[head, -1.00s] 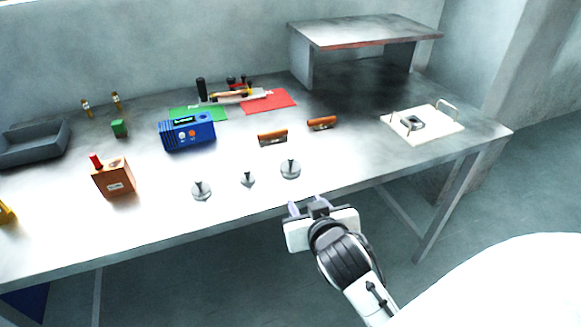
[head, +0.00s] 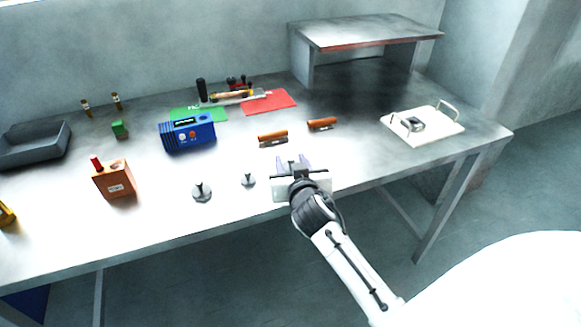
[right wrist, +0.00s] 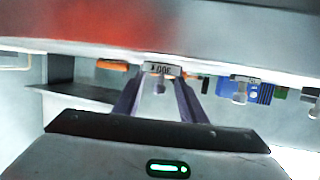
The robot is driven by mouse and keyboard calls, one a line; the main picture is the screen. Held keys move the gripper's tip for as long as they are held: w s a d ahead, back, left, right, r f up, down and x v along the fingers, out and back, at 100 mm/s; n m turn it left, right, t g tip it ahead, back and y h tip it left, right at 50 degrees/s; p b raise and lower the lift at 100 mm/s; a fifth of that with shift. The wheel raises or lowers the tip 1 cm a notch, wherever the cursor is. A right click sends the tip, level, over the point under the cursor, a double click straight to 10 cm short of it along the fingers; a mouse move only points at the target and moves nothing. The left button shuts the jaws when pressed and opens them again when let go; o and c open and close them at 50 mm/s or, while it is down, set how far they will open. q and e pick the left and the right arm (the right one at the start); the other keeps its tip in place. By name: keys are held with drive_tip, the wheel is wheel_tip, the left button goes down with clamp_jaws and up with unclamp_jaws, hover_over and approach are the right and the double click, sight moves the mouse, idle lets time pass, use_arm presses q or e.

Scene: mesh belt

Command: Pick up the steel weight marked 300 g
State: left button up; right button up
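The steel weight (right wrist: 161,70) in front of my right gripper shows an inverted label that reads 300 in the right wrist view. It lies at or just beyond the fingertips, with its knob between the two fingers. My right gripper (head: 294,163) is open at the table's front edge and hides most of this weight in the head view. I cannot tell whether the fingers touch it. Two other steel weights, one in the middle (head: 248,180) and one at the left (head: 202,191), stand to the left of the gripper. My left gripper is not in view.
Two orange-handled tools, left (head: 273,136) and right (head: 322,123), lie behind the gripper. A blue device (head: 188,133) and an orange box (head: 115,179) stand to the left. A white board with handles (head: 440,128) lies at the right. The table between is clear.

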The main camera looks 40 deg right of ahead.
drive_tip(key=shift+w, duration=0.2)
drive_tip(key=shift+c, duration=0.5)
drive_tip(key=shift+s, duration=0.1)
clamp_jaws()
